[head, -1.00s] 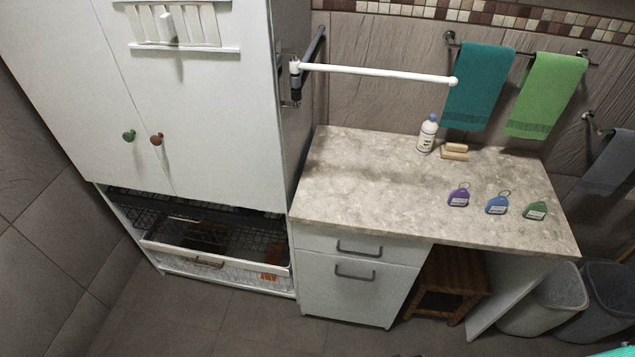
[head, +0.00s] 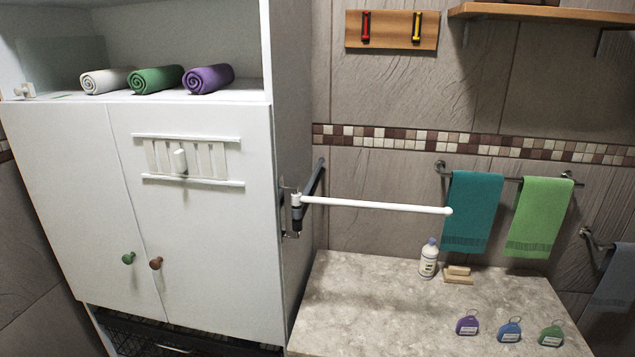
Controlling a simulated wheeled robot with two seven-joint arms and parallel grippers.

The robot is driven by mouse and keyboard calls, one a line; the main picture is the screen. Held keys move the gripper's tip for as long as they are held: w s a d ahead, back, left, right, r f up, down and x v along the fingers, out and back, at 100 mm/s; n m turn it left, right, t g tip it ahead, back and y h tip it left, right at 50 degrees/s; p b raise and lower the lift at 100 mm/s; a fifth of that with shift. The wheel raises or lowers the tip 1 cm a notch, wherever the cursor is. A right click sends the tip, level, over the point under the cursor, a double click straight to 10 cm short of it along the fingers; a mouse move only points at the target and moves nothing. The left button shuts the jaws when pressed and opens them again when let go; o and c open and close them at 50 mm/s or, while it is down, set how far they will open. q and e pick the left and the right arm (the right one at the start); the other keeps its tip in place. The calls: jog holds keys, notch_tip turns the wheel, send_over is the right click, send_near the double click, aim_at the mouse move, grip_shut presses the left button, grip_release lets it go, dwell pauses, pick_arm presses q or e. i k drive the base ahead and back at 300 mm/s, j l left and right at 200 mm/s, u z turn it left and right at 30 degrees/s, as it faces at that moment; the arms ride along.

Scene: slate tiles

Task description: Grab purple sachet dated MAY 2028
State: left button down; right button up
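A small purple tag-like item (head: 467,326) with a ring and a white label lies on the stone countertop (head: 385,310) at the lower right. The print on its label is too small to read. A blue one (head: 509,330) and a green one (head: 551,334) of the same shape lie in a row to its right. I see no sachet with a legible date. Neither of my grippers is in view.
A white bottle (head: 428,259) and stacked tan blocks (head: 458,274) stand at the counter's back. A white swing bar (head: 375,206) juts out above it. The white cabinet (head: 210,245) has rolled towels, including a purple one (head: 209,79), on its open shelf.

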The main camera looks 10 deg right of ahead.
aim_at(468, 325)
jog(key=z, duration=0.4)
jog(key=i+z, duration=0.15)
jog(key=z, duration=0.65)
jog(key=i+j+z, duration=0.1)
jog(key=z, duration=0.25)
